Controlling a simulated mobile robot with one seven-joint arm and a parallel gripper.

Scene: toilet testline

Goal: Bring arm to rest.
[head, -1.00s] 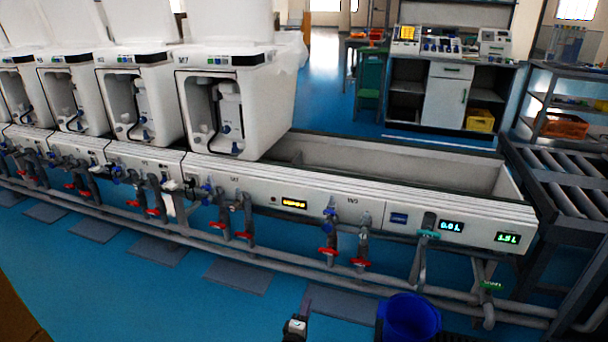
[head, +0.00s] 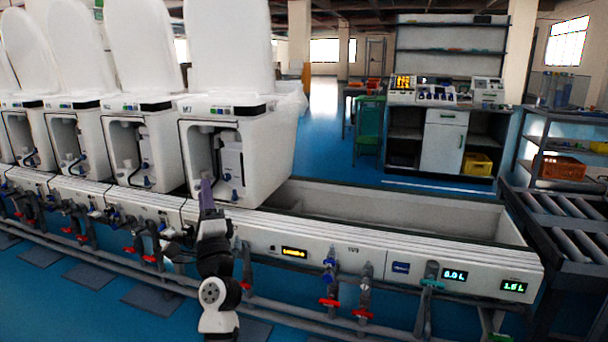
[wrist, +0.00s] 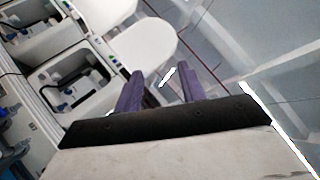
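My arm rises from the bottom of the head view, left of centre, in front of the test line. My gripper (head: 206,184) points upward, with its purple fingers overlapping the front of the nearest toilet unit (head: 258,158) in the picture. I cannot tell whether they touch it. In the wrist view the two purple fingers of my gripper (wrist: 159,72) stand apart with nothing held between them.
Several toilet units with raised white lids line the left of the long bench (head: 440,262). Its trough (head: 400,207) is empty on the right. Red-handled valves (head: 329,302) and pipes run along the front. A roller conveyor (head: 565,225) stands at the right.

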